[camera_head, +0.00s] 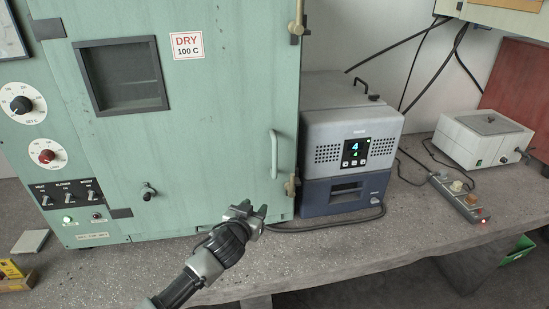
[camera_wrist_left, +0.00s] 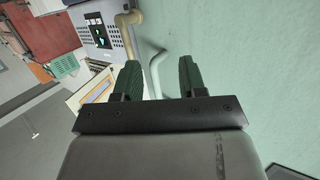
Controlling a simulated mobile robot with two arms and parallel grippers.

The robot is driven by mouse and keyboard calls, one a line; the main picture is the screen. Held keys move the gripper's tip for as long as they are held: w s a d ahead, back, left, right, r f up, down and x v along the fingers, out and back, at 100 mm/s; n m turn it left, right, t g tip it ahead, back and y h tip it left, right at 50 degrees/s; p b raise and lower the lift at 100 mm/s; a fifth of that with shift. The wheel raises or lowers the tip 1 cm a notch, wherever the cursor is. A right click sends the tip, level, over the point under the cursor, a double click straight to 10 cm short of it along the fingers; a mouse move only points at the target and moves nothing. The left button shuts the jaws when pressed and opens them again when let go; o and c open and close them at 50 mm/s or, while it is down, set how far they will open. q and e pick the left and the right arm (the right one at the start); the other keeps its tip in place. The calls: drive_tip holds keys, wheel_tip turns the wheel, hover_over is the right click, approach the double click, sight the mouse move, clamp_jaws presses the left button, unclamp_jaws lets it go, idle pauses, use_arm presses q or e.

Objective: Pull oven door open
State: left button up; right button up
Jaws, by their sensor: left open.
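The oven is a pale green cabinet with a door (camera_head: 215,130) that looks shut. The door has a dark window (camera_head: 122,75) and a "DRY 100 C" label (camera_head: 187,46). A pale vertical bar handle (camera_head: 274,154) is on the door's right side. My left gripper (camera_head: 253,209) is open and empty, in front of the door's lower right, a little below the handle in the head view. In the left wrist view, the handle (camera_wrist_left: 154,72) shows between the two dark fingers of my left gripper (camera_wrist_left: 159,68), seemingly beyond them. My right gripper is not in view.
A grey-blue device (camera_head: 350,140) with a lit display stands right of the oven. A power strip (camera_head: 458,196) and white box (camera_head: 484,138) are farther right, with loose cables. Brass fittings (camera_head: 291,187) sit on the door's right edge. The bench front (camera_head: 340,240) is clear.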

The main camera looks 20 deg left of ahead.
use_arm(q)
drive_tip(key=t, duration=0.2)
approach(274, 159)
drive_tip(key=shift+h, duration=0.4)
drive_tip(key=w+p, duration=0.2)
drive_tip(key=w, duration=0.9)
drive_tip(key=shift+f, duration=0.15)
drive_tip(key=shift+s, duration=0.1)
clamp_jaws()
